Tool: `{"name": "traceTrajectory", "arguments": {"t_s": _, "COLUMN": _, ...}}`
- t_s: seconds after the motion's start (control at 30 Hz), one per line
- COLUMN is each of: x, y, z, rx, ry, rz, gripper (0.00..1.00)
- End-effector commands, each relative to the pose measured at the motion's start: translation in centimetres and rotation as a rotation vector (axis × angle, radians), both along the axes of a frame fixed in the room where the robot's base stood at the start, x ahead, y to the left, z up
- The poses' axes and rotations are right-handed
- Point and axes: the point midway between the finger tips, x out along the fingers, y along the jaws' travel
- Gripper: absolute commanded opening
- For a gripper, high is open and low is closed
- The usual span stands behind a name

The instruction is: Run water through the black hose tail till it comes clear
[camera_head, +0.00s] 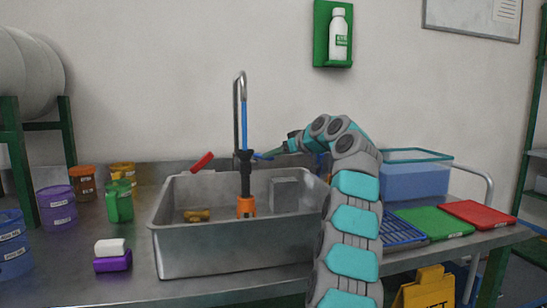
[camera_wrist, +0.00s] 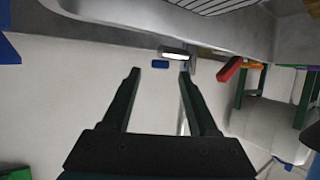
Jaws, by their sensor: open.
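The black hose tail (camera_head: 245,183) stands upright in the metal sink (camera_head: 230,262), above an orange piece (camera_head: 246,207). A thin grey gooseneck tap (camera_head: 237,105) rises behind it. A blue vertical strip (camera_head: 245,128) runs from the spout down to the hose tail's flared top; I cannot tell whether it is water or a tube. A blue lever (camera_head: 260,156) is right of the tap, a red lever (camera_head: 203,161) left. My gripper (camera_head: 268,154) is open at the blue lever. In the wrist view, the blue lever (camera_wrist: 161,65) shows between the fingertips (camera_wrist: 160,70); contact is unclear.
A yellow-brown item (camera_head: 197,215) and a grey block (camera_head: 285,194) are in the sink. A green jug (camera_head: 119,202) and labelled tubs stand left. A blue-filled tank (camera_head: 415,178) and green (camera_head: 434,222) and red (camera_head: 478,214) boards are right.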

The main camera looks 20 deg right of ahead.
Motion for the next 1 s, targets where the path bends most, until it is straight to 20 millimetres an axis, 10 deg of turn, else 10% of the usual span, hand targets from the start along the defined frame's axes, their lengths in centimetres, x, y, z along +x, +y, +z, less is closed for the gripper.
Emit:
{"name": "traceTrajectory", "arguments": {"t_s": 0.4, "x": -5.0, "y": -2.0, "z": 2.2, "rx": 0.0, "ry": -0.002, "rz": -0.001, "gripper": 0.6}}
{"name": "traceTrajectory", "arguments": {"t_s": 1.0, "x": -5.2, "y": -2.1, "z": 2.3, "rx": 0.0, "ry": -0.001, "rz": -0.001, "gripper": 0.6}}
